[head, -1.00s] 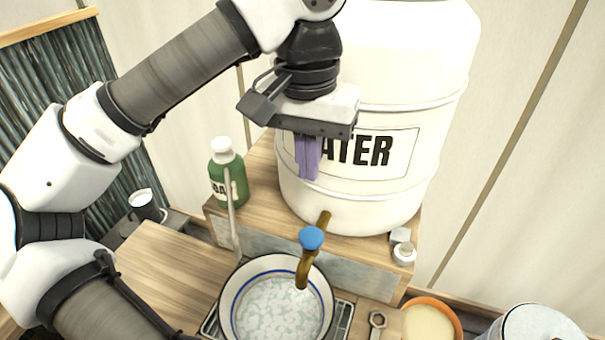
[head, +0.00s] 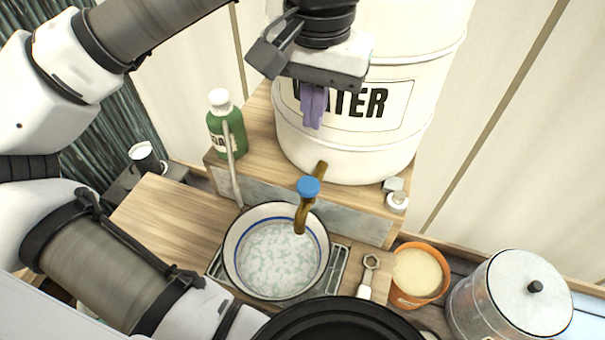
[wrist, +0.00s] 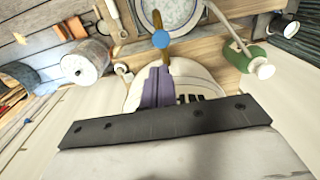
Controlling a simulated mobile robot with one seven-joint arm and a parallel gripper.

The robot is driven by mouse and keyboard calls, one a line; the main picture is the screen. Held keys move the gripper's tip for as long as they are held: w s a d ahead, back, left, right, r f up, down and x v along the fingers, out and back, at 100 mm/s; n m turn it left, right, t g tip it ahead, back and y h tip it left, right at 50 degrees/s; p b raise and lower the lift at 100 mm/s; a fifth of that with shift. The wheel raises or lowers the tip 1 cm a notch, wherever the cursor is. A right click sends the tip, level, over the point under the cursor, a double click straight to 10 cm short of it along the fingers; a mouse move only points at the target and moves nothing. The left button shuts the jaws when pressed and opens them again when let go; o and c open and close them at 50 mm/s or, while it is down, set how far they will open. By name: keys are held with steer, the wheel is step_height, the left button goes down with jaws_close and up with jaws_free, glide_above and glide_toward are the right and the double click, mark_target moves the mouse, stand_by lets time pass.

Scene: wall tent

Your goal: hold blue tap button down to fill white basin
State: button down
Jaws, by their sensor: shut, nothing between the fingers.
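The blue tap button (head: 308,187) sits on top of a brown tap at the foot of the white water barrel (head: 345,155). It also shows in the wrist view (wrist: 161,39). The white basin (head: 236,245) with a blue rim line stands below the spout. Its inside looks mottled pale green and white; I cannot tell the water level. My gripper (head: 313,126) points down in front of the barrel's label, above the button and apart from it. Its purple fingers (wrist: 157,88) are together and hold nothing.
A green bottle (head: 227,135) stands left of the barrel on the wooden shelf. A pale stick leans by the basin's left. A wrench (head: 369,272), an orange bowl (head: 418,288) and a lidded metal pot (head: 505,300) are at right.

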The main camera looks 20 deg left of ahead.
mark_target(309, 186)
steer(key=shift+f, duration=0.1)
steer(key=f+b, duration=0.3)
steer(key=f, duration=0.1)
steer(key=f+b, duration=0.4)
steer(key=f, duration=0.1)
steer(key=f+b, duration=0.3)
steer(key=f, duration=0.2)
steer(key=shift+w+a, duration=0.2)
steer(key=shift+w, duration=0.05)
steer(key=shift+b, duration=0.3)
